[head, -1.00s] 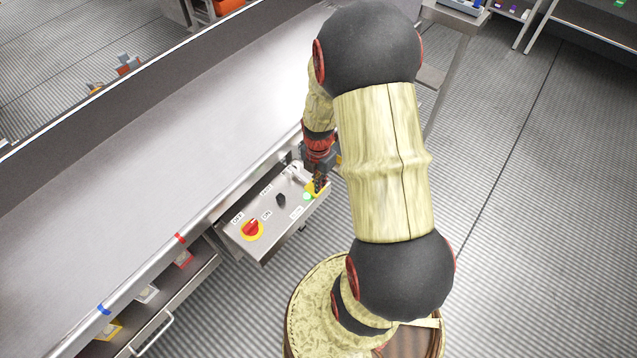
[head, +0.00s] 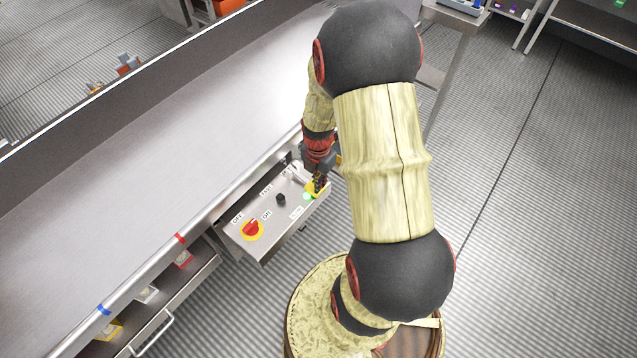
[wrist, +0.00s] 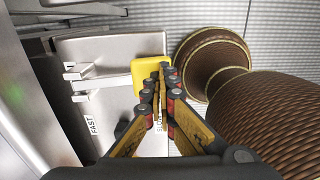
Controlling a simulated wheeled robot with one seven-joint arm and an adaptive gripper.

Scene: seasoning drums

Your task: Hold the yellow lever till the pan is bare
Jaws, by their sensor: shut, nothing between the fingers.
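The yellow lever (head: 312,193) is at the far right end of a metal control box. In the wrist view it is a yellow paddle (wrist: 149,76) on a metal bracket. My gripper (head: 319,182) is over the lever. In the wrist view the fingers of my gripper (wrist: 166,75) are shut with nothing between them, and their tips overlap the paddle's right edge. I cannot tell if they press on it. The long metal surface (head: 150,190), which may be the pan, looks bare where it shows; my arm hides part of its far end.
The control box has a red switch (head: 252,229) with OFF and ON labels, a black knob (head: 281,199) and a lit green lamp (head: 307,196). Red (head: 181,238) and blue (head: 104,309) marks sit on the rail. An open drawer (head: 160,310) is below. Floor at right is clear.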

